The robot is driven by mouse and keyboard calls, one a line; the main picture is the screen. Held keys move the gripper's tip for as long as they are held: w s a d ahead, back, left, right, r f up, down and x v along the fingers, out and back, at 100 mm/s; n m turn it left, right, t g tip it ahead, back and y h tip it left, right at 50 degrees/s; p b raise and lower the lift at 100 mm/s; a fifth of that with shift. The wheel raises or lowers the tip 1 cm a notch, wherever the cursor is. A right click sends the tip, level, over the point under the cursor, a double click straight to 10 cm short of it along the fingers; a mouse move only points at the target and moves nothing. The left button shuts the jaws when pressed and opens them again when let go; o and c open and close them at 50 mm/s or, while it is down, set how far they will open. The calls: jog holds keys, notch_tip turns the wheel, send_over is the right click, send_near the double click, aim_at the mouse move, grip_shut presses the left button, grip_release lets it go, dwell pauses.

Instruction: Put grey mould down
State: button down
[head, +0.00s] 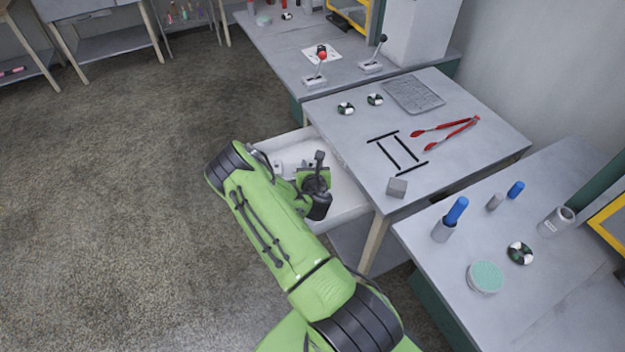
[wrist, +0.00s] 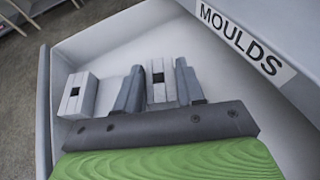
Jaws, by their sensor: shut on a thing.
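A grey mould (wrist: 161,93), a small block with a dark square mark, is between the two fingers of my gripper (wrist: 158,72) in the wrist view. The gripper is shut on it, inside an open white drawer (head: 349,192) labelled MOULDS. A second, similar grey mould (wrist: 77,96) stands in the drawer to the left of the fingers, near the drawer wall. In the head view my gripper (head: 318,160) is over the drawer, and my arm hides part of it. I cannot tell whether the held mould touches the drawer floor.
The drawer sits under a grey table (head: 455,165) with a grey block (head: 397,187), red tongs (head: 447,132), black bars (head: 398,152) and a grey mat (head: 413,94). A right-hand table (head: 450,275) carries blue-topped cylinders and a green-topped disc (head: 485,277). Open floor lies left.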

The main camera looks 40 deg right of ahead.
notch_tip(320, 180, down, 4)
jog(key=shift+r+b, duration=0.2)
jog(key=shift+b, duration=0.9)
jog(key=shift+r, duration=0.2)
jog(key=shift+f, duration=0.15)
jog(key=c, duration=0.7)
grip_release()
